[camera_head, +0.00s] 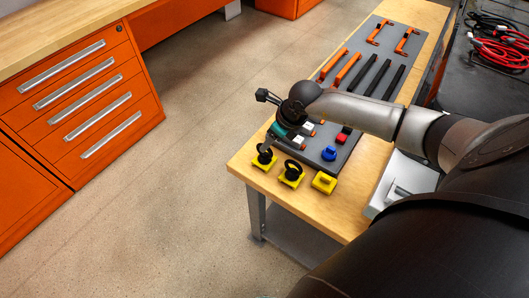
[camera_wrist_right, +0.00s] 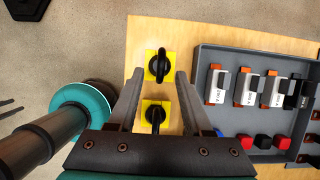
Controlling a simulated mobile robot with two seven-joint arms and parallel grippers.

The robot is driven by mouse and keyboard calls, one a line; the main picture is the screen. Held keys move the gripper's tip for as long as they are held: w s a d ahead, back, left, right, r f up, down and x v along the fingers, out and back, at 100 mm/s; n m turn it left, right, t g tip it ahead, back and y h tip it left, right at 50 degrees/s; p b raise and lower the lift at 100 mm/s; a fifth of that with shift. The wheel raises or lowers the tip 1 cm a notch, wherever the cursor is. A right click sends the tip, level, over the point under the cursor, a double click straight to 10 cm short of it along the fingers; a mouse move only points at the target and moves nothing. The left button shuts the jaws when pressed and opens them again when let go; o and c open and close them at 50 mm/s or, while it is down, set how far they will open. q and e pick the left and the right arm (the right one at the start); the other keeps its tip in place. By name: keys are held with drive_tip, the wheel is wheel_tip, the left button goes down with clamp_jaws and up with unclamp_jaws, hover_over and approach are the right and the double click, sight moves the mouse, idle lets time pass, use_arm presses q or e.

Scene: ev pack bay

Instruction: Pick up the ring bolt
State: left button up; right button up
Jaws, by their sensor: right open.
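Two black ring bolts stand on yellow square bases at the near end of the workbench. The left one (camera_head: 264,153) and the middle one (camera_head: 291,171) show in the head view. In the right wrist view, one ring bolt (camera_wrist_right: 160,64) lies just ahead of and between my fingertips. The other ring bolt (camera_wrist_right: 155,114) is farther back between the fingers, its base partly hidden by my gripper. My right gripper (camera_wrist_right: 159,75) is open and empty above them. In the head view my right gripper (camera_head: 269,141) is over the left ring bolt. My left gripper is not in view.
A third yellow block (camera_head: 324,182) without a ring sits right of the bolts. A grey tray (camera_head: 378,55) holds orange handles, black bars and modules. A blue piece (camera_head: 329,153) and a grey-white box (camera_head: 412,178) are nearby. Orange drawers (camera_head: 90,95) stand across the floor.

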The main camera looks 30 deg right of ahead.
sight(265, 157)
drive_tip(key=shift+b+x, duration=0.45)
drive_tip(key=shift+x, duration=2.3)
drive_tip(key=shift+r, duration=0.1)
clamp_jaws()
